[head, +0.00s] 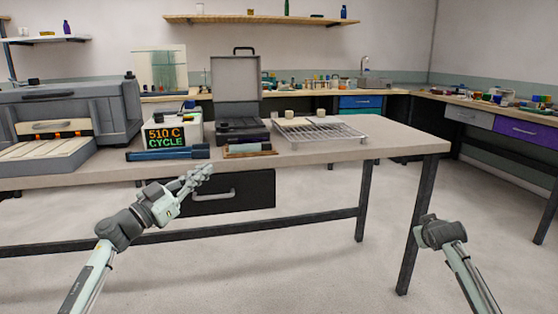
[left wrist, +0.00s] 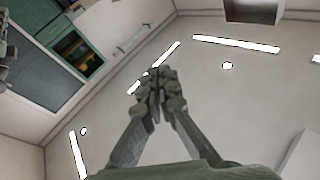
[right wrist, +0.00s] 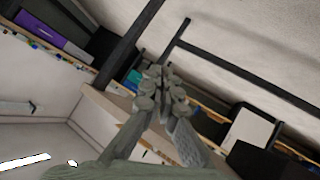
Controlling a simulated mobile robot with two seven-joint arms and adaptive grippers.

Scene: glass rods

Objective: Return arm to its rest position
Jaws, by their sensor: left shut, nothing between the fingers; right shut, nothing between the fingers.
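My left gripper (head: 196,179) is shut and empty in the head view, raised in front of the table's front edge, near the black drawer. In the left wrist view its fingers (left wrist: 157,85) are together with nothing between them, against ceiling and lights. My right arm comes in at the lower right of the head view, to the right of the table leg. The right gripper itself cannot be made out there. In the right wrist view my right gripper (right wrist: 160,85) is shut and empty, with a table edge and shelves behind it.
The table (head: 400,141) holds a grey furnace (head: 75,105), a cycle display (head: 166,137), an open grey case (head: 236,85), a wire rack (head: 325,131) and a dark blue roll (head: 165,154). A black drawer (head: 235,190) hangs below. The floor in front is clear.

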